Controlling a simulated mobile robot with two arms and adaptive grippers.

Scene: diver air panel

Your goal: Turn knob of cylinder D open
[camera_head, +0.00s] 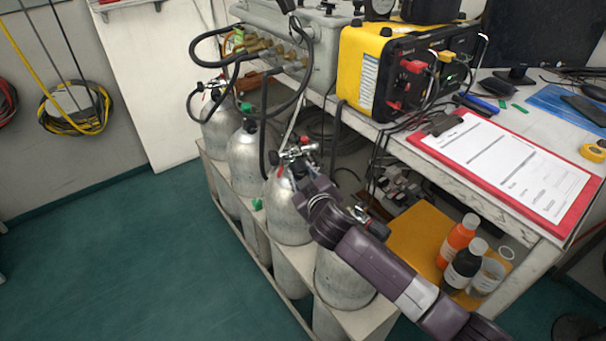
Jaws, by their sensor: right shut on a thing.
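Several silver gas cylinders stand in a row in a low rack, and no letters on them can be read, so I cannot tell which is D. My right gripper (308,186) is at the top of the second-nearest cylinder (288,218), just below its valve fitting (297,154). It appears shut on a part of that valve, probably a knob, which the gripper hides. The nearest cylinder (343,278) stands partly behind my right arm. Green knobs show on the row, one at the farther cylinder (245,107) and one lower down (258,204). My left gripper is not in view.
The workbench (395,148) at right holds a yellow-black device (375,70) and a red clipboard (520,171). Black hoses (263,130) loop over the cylinders. Bottles (460,238) stand on the lower shelf beside my arm. The green floor (120,250) at left is clear.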

